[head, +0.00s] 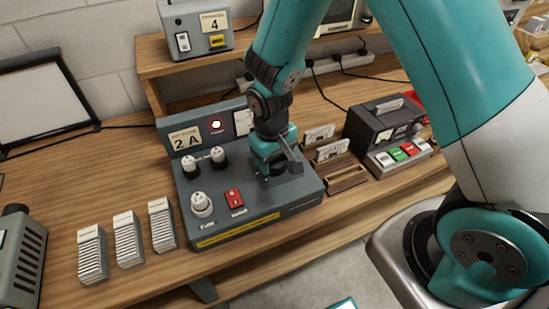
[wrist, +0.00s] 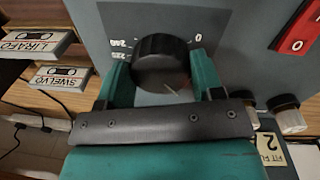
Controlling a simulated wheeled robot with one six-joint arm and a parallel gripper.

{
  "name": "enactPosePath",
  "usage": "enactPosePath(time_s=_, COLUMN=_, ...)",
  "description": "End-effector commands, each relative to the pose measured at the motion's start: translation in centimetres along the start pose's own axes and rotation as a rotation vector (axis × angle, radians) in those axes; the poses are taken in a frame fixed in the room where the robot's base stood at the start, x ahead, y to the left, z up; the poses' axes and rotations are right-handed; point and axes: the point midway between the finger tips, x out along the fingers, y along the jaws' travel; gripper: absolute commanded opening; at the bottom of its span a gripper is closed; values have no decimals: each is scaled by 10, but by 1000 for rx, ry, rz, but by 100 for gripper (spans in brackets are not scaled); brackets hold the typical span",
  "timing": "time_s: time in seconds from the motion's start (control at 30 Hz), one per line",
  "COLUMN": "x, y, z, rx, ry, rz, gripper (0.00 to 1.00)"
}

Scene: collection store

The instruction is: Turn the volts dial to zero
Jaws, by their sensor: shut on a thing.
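The volts dial (wrist: 161,52) is a round black knob on the grey panel (wrist: 92,22) in the wrist view. A printed scale shows 240 and 220 at its left and 0 at its upper right. A pale line on the knob shows near its lower edge, away from the 0. My gripper (wrist: 160,72) has its teal fingers on either side of the knob and is shut on it. In the head view my gripper (head: 275,167) is down at the right part of the grey control box (head: 262,206) and hides the dial.
Cassettes (head: 332,150) and a dark recorder (head: 385,125) stand to the right. Stacked slides (head: 128,240) stand to the left.

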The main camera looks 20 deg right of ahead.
Motion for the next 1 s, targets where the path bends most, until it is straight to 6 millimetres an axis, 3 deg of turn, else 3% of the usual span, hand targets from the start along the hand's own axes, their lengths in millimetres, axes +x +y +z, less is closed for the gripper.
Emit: enactPosePath(time_s=1.0, x=0, y=4, z=-2, rx=-960, ry=73, rz=3, gripper=37)
